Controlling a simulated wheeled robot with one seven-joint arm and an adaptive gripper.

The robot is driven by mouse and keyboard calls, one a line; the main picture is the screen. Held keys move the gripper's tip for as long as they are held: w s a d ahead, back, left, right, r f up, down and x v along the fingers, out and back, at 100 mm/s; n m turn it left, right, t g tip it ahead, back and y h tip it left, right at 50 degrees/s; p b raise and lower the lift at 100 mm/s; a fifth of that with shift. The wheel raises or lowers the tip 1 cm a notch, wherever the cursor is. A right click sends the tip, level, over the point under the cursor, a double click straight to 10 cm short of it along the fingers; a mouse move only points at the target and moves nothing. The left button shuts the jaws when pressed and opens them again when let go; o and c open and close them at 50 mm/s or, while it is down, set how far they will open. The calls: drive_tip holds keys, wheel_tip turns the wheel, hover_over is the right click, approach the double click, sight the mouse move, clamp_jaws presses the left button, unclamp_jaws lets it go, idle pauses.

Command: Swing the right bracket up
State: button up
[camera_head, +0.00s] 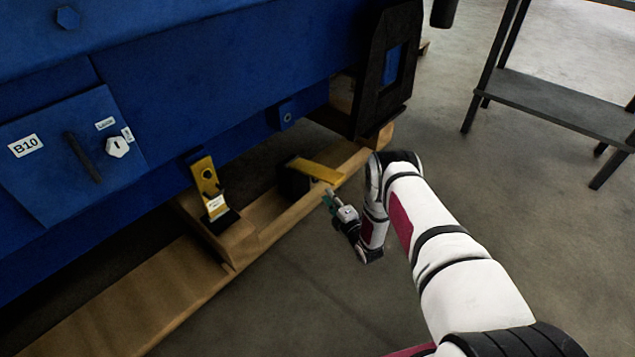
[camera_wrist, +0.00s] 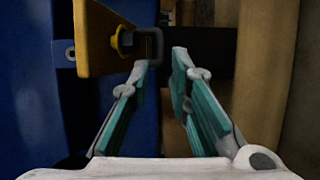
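The right bracket (camera_head: 318,170) is a yellow plate that sticks out roughly level from a dark block beside the wooden beam, below the blue engine body. In the wrist view, a yellow plate (camera_wrist: 100,40) with a bolt and a dark loop (camera_wrist: 157,42) shows at the upper left, just beyond my fingertips. My gripper (camera_head: 330,197) is close to the bracket's outer end. In the wrist view my gripper (camera_wrist: 161,62) has its teal fingers apart with nothing between them. The left bracket (camera_head: 205,182) is yellow and stands upright against the engine.
The blue engine body (camera_head: 215,70) fills the upper left, with a panel marked B10 (camera_head: 60,145). Wooden beams (camera_head: 130,295) run beneath it. A dark shelf (camera_head: 560,105) stands at the upper right. The floor between shelf and beams is clear except for my arm.

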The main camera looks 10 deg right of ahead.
sight(318, 179)
drive_tip(key=b+x, duration=0.4)
drive_tip(key=x, duration=0.6)
drive_tip(key=shift+r, duration=0.1)
clamp_jaws()
